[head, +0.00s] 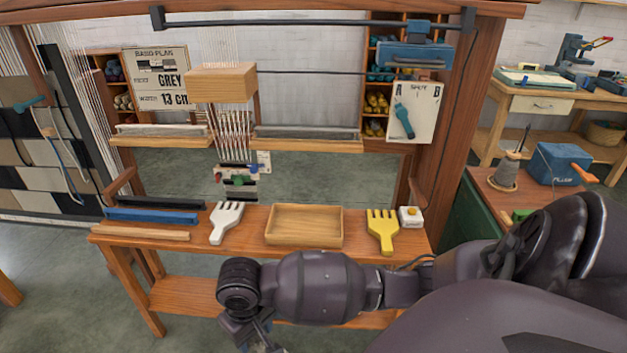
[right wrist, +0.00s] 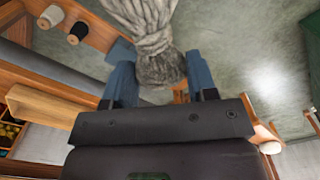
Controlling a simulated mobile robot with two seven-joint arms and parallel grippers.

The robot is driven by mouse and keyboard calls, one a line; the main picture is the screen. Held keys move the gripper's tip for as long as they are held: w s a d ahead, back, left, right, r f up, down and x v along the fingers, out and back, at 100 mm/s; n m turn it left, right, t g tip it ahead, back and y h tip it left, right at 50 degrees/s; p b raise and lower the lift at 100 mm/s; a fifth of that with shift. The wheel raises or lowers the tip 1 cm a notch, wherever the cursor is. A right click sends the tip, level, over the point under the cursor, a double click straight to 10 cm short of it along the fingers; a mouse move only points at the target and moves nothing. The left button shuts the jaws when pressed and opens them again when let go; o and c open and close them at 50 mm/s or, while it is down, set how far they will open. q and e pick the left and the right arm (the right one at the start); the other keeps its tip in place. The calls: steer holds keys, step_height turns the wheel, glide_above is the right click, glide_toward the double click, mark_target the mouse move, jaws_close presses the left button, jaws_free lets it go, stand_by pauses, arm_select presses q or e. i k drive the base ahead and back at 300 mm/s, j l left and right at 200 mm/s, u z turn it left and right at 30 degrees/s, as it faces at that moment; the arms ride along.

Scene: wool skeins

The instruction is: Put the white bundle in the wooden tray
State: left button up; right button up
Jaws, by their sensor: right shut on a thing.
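The wooden tray (head: 304,243) lies empty on the middle of the wooden bench, between a white comb-like fork and a yellow one. The bundle (right wrist: 142,25), a pale greyish-white skein of wool tied near one end, is between the blue fingers of my right gripper (right wrist: 160,78) in the right wrist view. The gripper is shut on its tied end. In the head view my right gripper (head: 256,338) is at the bottom edge, in front of the bench and below its top; the bundle is not visible there. My left gripper is not in view.
The white fork (head: 226,222) is left of the tray. The yellow fork (head: 382,231) and a small white block (head: 410,217) are right of it. Blue and black bars (head: 150,216) lie at the bench's left. A wooden block (head: 221,83) hangs above, behind the tray.

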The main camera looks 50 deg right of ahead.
mark_target(292, 227)
steer(key=i+l, duration=0.1)
steer(key=l, duration=1.15)
steer(key=i+l, duration=0.15)
steer(key=l, duration=0.45)
